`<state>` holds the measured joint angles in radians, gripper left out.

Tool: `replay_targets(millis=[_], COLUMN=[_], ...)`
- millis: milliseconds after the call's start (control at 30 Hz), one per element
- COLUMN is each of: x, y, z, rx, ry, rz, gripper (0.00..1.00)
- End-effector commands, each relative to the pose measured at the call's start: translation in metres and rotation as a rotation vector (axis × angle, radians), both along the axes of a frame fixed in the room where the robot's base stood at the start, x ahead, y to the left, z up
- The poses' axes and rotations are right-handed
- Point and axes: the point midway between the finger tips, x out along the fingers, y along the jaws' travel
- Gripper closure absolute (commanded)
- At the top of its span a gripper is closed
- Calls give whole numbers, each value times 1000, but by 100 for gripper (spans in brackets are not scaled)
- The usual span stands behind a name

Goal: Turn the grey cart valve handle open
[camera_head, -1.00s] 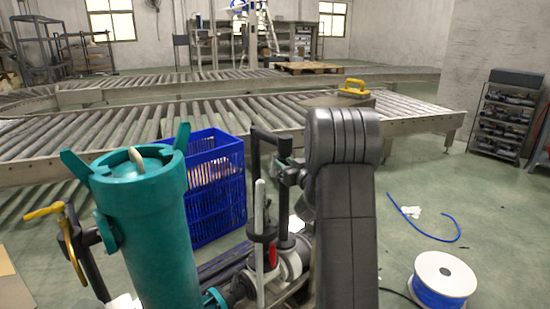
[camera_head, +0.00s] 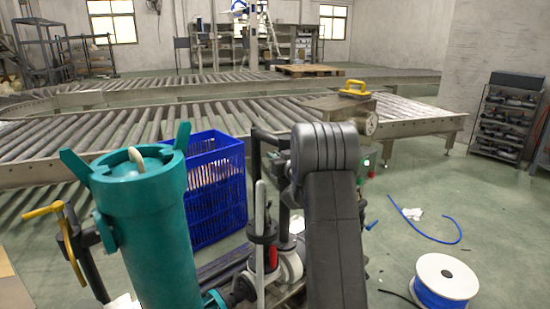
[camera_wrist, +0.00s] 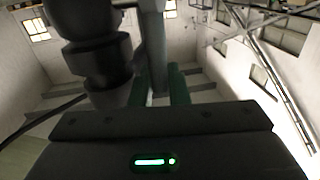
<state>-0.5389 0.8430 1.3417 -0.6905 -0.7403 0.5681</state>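A light grey upright lever (camera_head: 260,215), which looks like the grey valve handle, stands beside a red part (camera_head: 273,256) on the cart's pipework. A teal cylinder (camera_head: 145,215) with wing-like lugs stands to its left. My arm rises just right of the lever in the head view and hides part of the pipework; my gripper cannot be made out there. In the wrist view my gripper (camera_wrist: 160,88) shows two dark green fingers with a gap between them. A grey post (camera_wrist: 153,35) appears beyond them; whether it lies between them is unclear. Dark rounded parts stand at upper left.
A yellow-handled lever (camera_head: 44,212) is at far left. A blue crate (camera_head: 215,190) stands behind the cart, before the roller conveyor (camera_head: 100,140). A blue cable spool (camera_head: 442,283) and loose blue tube (camera_head: 430,237) lie on the floor at right, with open floor around them.

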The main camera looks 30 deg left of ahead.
Motion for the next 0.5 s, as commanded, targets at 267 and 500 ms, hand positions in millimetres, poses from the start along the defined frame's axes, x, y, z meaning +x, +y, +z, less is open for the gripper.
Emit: replay_targets(millis=[267,500], x=[0,2], y=[0,4], z=[1,6], rx=[-3,-46], ry=[1,20], rz=[0,0], gripper=[100,100])
